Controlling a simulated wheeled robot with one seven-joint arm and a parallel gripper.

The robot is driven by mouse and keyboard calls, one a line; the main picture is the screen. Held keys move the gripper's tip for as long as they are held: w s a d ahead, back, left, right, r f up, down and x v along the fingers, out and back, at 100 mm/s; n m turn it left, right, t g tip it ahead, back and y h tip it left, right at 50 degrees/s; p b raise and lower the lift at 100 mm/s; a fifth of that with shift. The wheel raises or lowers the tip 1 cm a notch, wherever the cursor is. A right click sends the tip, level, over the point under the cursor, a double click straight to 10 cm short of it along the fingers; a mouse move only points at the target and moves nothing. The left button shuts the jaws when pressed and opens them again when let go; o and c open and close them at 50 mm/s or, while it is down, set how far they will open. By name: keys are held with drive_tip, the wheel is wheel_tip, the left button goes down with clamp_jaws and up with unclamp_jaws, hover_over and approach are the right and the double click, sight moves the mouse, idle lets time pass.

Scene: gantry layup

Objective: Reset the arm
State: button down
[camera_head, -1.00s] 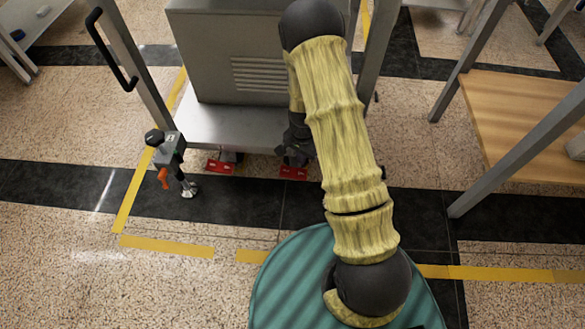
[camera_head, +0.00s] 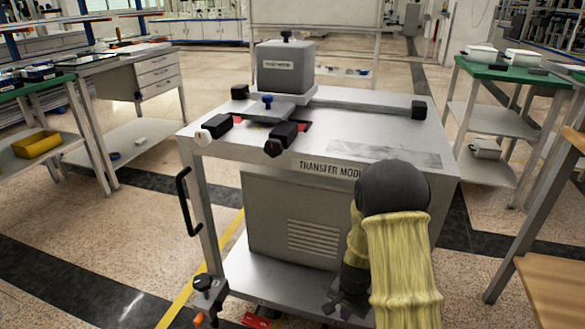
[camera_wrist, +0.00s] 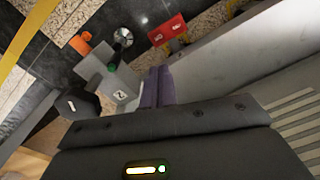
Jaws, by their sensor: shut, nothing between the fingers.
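My arm, in a yellow sleeve with dark joints, reaches up from the bottom right of the head view, in front of the transfer module cart (camera_head: 440,165). My gripper (camera_head: 345,305) hangs low beside the cart's lower shelf, partly hidden by the arm and the lower edge of the picture. In the wrist view my gripper's fingers (camera_wrist: 157,88) are together, with nothing seen between them. A grey block with a dark knob (camera_wrist: 115,85) lies beyond them, near an orange handle and a red pedal (camera_wrist: 167,30).
The cart top carries a grey box (camera_head: 285,68) and black-ended clamps. The grey block also shows at the cart's front left leg (camera_head: 210,292). A wooden-topped table (camera_head: 555,285) stands close on the right, a green-topped one (camera_head: 510,68) behind it. Open floor lies left.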

drive_tip(key=s+r+n+t+p, duration=0.1)
drive_tip(key=s+r+n+p, duration=0.45)
drive_tip(key=r, duration=1.05)
drive_tip(key=s+r+n+t+p, duration=0.15)
drive_tip(key=s+r+p, duration=0.6)
drive_tip(key=r, duration=0.85)
wheel_tip(320, 180, up, 37)
drive_tip(key=p, duration=3.6)
drive_tip(key=shift+d+r+n+p, duration=0.2)
drive_tip(key=shift+n+p, duration=0.1)
drive_tip(key=shift+p, duration=0.1)
drive_tip(key=shift+s+g, duration=0.1)
drive_tip(key=shift+g, duration=0.15)
